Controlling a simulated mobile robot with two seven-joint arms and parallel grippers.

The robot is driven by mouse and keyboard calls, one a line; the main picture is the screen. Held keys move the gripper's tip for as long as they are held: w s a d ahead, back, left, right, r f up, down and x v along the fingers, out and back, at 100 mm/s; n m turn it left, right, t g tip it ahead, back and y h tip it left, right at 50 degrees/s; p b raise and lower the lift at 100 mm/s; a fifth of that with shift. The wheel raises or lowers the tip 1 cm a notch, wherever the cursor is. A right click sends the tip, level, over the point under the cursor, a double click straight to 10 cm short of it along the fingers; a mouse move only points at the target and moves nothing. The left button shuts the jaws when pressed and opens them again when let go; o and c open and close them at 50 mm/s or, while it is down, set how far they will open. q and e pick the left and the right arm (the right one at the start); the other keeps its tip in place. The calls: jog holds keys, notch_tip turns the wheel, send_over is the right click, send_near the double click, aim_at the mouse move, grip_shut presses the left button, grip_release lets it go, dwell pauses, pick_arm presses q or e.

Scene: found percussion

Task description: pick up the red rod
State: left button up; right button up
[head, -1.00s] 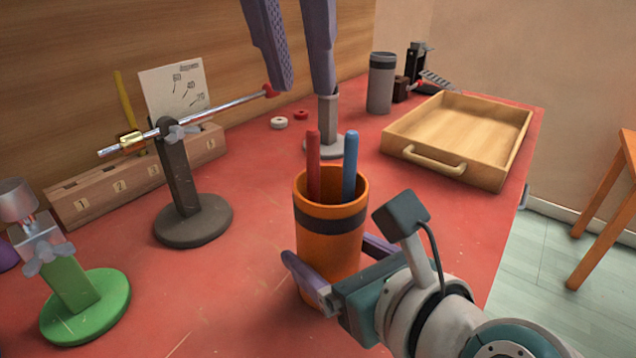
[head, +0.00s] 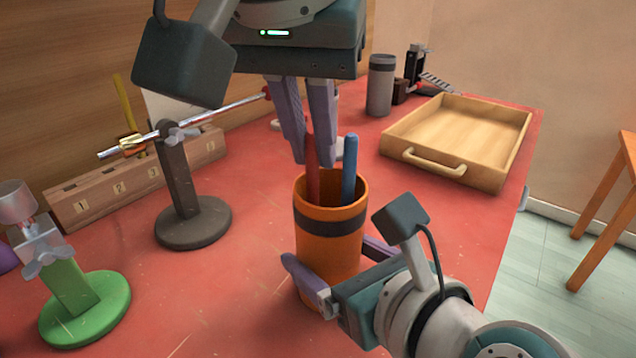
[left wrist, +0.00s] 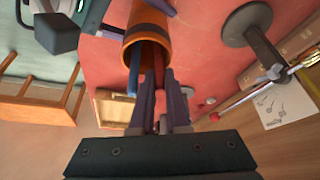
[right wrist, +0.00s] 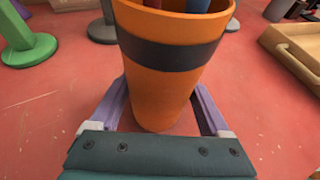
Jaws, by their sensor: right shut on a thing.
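The red rod (head: 313,182) stands upright in an orange cup (head: 330,253) with a dark band. A blue rod (head: 349,170) stands beside it. My left gripper (head: 312,163) points down over the cup, open, its fingertips on either side of the red rod's upper part. In the left wrist view, the red rod (left wrist: 158,62) shows near the fingertips, partly hidden by them. My right gripper (head: 327,262) is shut on the orange cup, low on its sides. The right wrist view shows the cup (right wrist: 168,85) between both fingers.
A wooden tray (head: 497,177) lies at the back right. A grey canister (head: 381,85) stands behind. A dark stand (head: 180,180) holds a metal rod at the left, and a green stand (head: 85,308) is at front left.

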pick_arm(q)
grip_shut()
dwell(1.3)
notch_tip(320, 180, up, 18)
dwell(0.4)
pick_arm(e)
jog(key=o, duration=1.4)
jog(key=shift+s, duration=0.1)
